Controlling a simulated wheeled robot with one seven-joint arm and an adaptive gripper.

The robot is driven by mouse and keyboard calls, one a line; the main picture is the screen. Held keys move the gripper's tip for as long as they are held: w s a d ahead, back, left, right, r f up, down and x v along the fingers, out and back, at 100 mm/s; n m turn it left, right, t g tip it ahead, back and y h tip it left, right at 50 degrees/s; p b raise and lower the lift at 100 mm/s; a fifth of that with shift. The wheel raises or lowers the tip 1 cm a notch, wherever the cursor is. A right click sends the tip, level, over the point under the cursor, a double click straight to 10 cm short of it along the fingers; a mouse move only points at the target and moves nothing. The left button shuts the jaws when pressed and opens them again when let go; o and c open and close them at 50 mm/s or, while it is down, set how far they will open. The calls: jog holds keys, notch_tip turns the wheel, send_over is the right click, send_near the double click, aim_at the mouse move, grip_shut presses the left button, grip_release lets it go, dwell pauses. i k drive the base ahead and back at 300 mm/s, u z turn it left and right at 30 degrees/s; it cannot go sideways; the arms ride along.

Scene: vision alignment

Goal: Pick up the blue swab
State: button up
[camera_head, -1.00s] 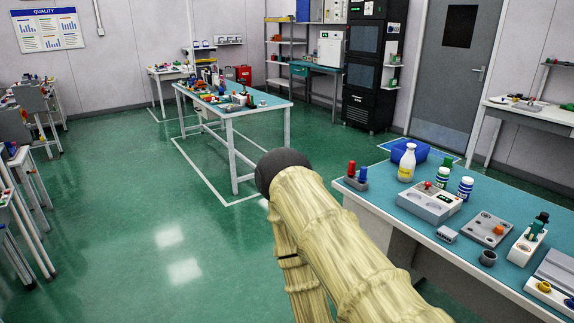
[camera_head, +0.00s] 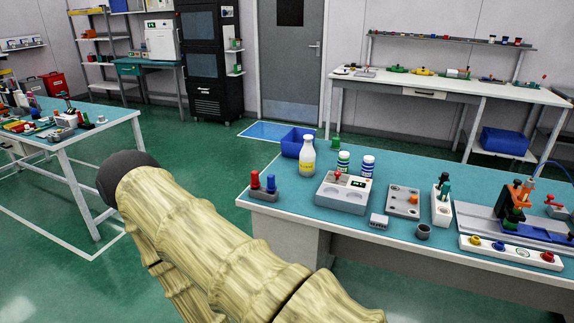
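On the near corner of the right-hand teal workbench (camera_head: 300,215), a small grey holder (camera_head: 264,195) carries two upright pieces side by side. One is red (camera_head: 255,180) and the other is blue; the blue one, to the right, looks like the blue swab (camera_head: 271,183). It is small in the picture, so its details are unclear. My gripper does not show, and nothing covers the blue swab.
Another cluttered bench (camera_head: 90,130) stands left. Green floor between the benches is open.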

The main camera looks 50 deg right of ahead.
aim_at(271, 188)
jog(key=z, duration=0.7)
jog(key=i, duration=0.8)
jog(key=z, duration=0.7)
